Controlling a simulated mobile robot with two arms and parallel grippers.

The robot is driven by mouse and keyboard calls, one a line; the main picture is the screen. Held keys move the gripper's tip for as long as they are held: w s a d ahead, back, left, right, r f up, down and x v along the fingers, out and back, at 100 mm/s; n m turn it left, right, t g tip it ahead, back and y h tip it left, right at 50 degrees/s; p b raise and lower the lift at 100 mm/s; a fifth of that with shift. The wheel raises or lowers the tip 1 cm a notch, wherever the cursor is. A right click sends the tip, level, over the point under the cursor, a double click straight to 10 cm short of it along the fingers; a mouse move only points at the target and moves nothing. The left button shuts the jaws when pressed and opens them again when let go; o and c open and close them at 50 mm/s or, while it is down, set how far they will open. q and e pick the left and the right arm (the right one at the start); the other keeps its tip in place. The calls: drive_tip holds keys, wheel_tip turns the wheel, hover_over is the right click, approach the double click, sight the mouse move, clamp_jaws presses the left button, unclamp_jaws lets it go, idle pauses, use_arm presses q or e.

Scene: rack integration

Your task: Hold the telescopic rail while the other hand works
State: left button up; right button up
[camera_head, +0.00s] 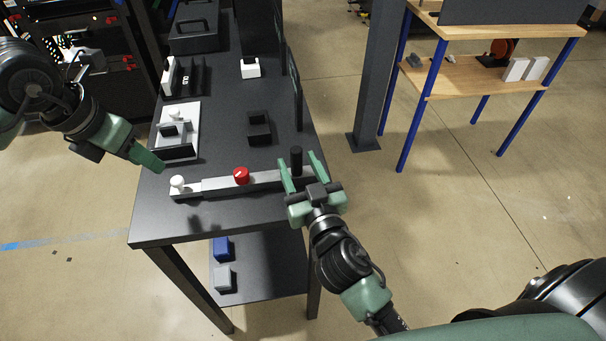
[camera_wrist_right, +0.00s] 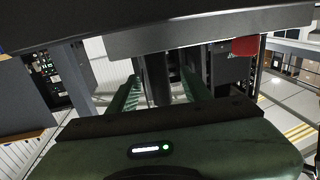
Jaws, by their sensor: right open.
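The telescopic rail (camera_head: 212,187) is a long grey bar lying along the near edge of the dark table. It has a white knob (camera_head: 177,183) at its left end, a red knob (camera_head: 241,175) near its middle and an upright black post (camera_head: 296,160) towards its right end. My right gripper (camera_head: 301,171) is open at that right end, its green fingers on either side of the post. In the right wrist view the dark post (camera_wrist_right: 156,78) stands between the fingers; contact is unclear. My left gripper (camera_head: 155,161) is apart from the rail, beyond its left end; its jaw opening is unclear.
The dark table (camera_head: 220,221) also bears a white-and-grey fixture (camera_head: 178,148), a black block (camera_head: 259,127) and a white block (camera_head: 250,68). Blue and grey blocks sit on its lower shelf (camera_head: 255,268). A dark column (camera_head: 375,80) and a wooden shelf (camera_head: 455,80) stand right.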

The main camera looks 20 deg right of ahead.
drive_tip(key=shift+w+d, duration=0.1)
drive_tip(key=shift+w, duration=2.3)
clamp_jaws()
drive_tip(key=shift+f, duration=0.25)
idle(0.5)
